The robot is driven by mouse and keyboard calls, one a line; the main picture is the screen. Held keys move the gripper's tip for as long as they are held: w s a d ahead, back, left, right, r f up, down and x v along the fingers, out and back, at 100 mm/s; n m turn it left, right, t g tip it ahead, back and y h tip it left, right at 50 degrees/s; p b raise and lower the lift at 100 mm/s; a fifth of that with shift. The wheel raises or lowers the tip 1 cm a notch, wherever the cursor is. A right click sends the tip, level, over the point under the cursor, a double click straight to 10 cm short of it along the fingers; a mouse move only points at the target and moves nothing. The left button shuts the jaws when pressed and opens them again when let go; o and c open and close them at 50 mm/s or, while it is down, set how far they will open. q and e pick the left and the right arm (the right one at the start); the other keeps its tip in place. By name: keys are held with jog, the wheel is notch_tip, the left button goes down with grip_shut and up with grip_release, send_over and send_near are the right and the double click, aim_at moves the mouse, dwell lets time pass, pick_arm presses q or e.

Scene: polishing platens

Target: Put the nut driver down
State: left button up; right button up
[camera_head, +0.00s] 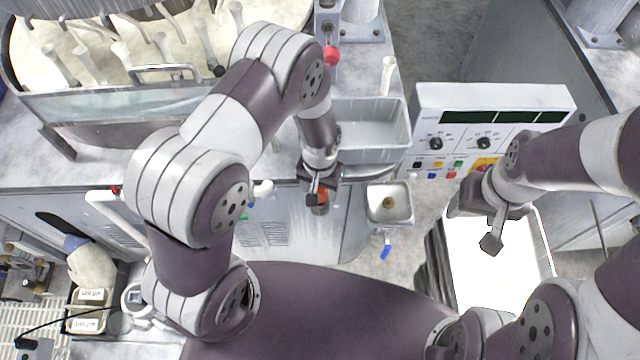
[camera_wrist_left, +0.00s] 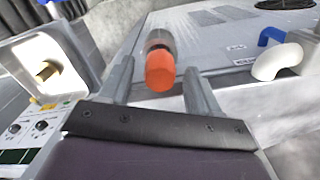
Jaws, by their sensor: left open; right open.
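The nut driver (camera_wrist_left: 160,70) shows an orange handle end and a darker, partly clear shaft in the left wrist view. It lies between the two spread fingers of my left gripper (camera_wrist_left: 161,82), with a visible gap on each side. In the head view, a small orange part of the nut driver (camera_head: 321,208) shows just below my left gripper (camera_head: 314,190); the gripper hides the rest. I cannot tell what the tool rests on. My right gripper (camera_head: 490,226) is open and empty above the bright white tray (camera_head: 497,265) at the right.
A grey basin (camera_head: 371,128) stands behind my left gripper. A small square cup (camera_head: 389,203) with a brass piece and blue valve sits to its right. The control panel (camera_head: 492,125) is further back right. A round platen tub (camera_head: 125,105) fills the back left.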

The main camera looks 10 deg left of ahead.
pick_arm(q)
jog(key=shift+r+p, duration=0.3)
jog(key=shift+r, duration=0.15)
notch_tip(320, 180, up, 12)
jog(key=b, duration=0.3)
jog(key=s+a+r+n+t, duration=0.1)
jog(key=s+a+r, duration=0.4)
jog(key=s+a, duration=0.2)
jog(key=shift+s+a, duration=0.15)
jog(key=shift+s, duration=0.5)
jog(key=shift+s+r, duration=0.1)
jog(key=shift+s, duration=0.05)
